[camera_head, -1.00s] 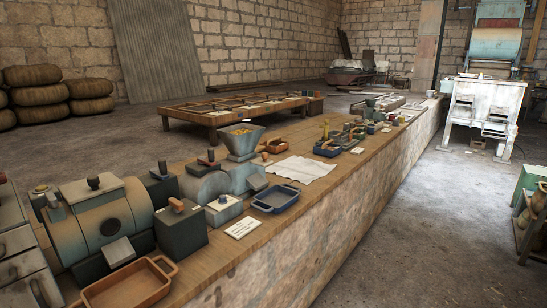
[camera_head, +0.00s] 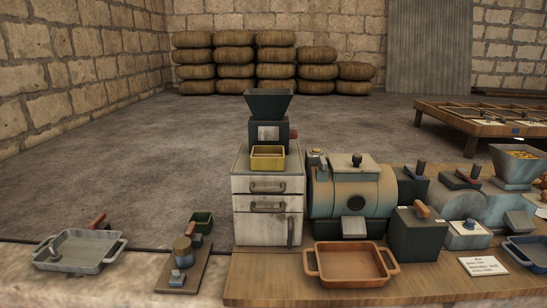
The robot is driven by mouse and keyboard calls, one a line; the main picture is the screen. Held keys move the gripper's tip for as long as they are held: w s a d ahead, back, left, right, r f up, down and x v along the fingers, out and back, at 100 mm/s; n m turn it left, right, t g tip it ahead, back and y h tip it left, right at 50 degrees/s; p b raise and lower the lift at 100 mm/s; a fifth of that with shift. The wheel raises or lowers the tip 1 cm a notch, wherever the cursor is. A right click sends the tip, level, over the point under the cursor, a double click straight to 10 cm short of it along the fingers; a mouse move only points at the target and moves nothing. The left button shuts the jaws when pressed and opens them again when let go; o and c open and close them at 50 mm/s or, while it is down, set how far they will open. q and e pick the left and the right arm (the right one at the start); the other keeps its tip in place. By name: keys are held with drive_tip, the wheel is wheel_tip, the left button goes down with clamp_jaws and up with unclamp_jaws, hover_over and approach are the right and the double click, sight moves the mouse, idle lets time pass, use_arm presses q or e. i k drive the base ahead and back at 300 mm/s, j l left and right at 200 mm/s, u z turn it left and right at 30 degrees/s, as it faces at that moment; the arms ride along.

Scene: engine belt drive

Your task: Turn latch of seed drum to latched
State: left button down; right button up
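A tan and teal drum-shaped machine (camera_head: 330,200), which looks like the seed drum, lies sideways on the counter right of the middle. It has a dark round opening in its front, a grey chute (camera_head: 353,227) below and a dark knob (camera_head: 357,160) on top. A dark box (camera_head: 417,238) with an orange-brown handle (camera_head: 422,209) stands just right of it. I cannot tell which part is the latch or how it is set. Neither of my grippers is in view.
A white drawer cabinet (camera_head: 268,203) with a dark hopper (camera_head: 268,104) stands left of the drum. An orange tray (camera_head: 325,280) lies in front of it. A grey tray (camera_head: 78,268) and a small board device (camera_head: 184,258) are further left. More machines and a blue tray (camera_head: 525,268) are at right.

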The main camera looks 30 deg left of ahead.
sight(323, 165)
drive_tip(key=u, duration=0.75)
